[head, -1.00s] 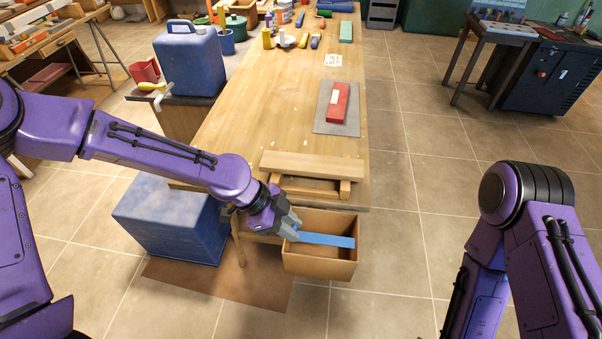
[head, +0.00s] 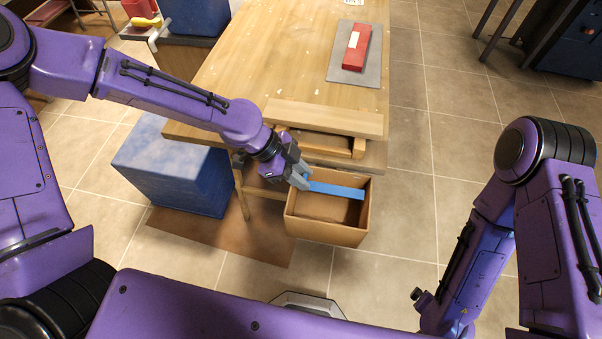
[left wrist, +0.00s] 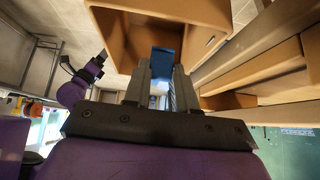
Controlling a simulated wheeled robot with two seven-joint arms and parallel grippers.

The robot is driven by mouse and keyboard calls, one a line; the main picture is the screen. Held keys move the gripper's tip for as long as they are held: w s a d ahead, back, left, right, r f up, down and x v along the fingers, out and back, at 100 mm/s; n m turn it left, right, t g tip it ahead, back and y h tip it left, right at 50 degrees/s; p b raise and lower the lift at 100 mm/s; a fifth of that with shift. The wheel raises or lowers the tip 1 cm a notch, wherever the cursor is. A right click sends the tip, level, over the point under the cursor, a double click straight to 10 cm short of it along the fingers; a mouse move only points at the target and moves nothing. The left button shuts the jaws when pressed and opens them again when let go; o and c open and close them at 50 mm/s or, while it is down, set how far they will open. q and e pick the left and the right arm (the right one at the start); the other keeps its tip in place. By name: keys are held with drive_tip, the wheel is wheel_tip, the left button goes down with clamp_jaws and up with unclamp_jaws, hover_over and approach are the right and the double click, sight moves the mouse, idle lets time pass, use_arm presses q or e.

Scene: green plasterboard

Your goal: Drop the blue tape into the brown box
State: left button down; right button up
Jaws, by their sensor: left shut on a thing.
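The blue tape (head: 337,190) shows as a flat blue strip. My left gripper (head: 302,181) is shut on its left end and holds it level over the brown box (head: 325,232). The box is open-topped and sits below the front edge of the workbench. In the left wrist view the tape (left wrist: 164,64) sticks out beyond the fingertips (left wrist: 160,86), with the box's wall (left wrist: 122,48) around it. I cannot tell how far the tape is below the rim.
The wooden workbench (head: 250,75) has a wooden beam (head: 325,117) along its front, close behind the box. A red block (head: 356,48) lies on a grey mat (head: 340,72). A blue container (head: 172,168) stands left of the box.

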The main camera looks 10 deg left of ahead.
use_arm(q)
drive_tip(key=shift+s+r, duration=0.25)
drive_tip(key=shift+s, duration=0.15)
drive_tip(key=c, duration=1.1)
unclamp_jaws()
drive_tip(key=shift+s, duration=0.1)
drive_tip(key=shift+c, duration=0.2)
drive_tip(key=o, duration=0.3)
drive_tip(key=v, duration=1)
drive_tip(key=shift+w+a+r, duration=0.15)
drive_tip(key=shift+w+a, duration=0.05)
drive_tip(key=shift+w, duration=0.1)
use_arm(e)
drive_tip(key=shift+s, duration=0.3)
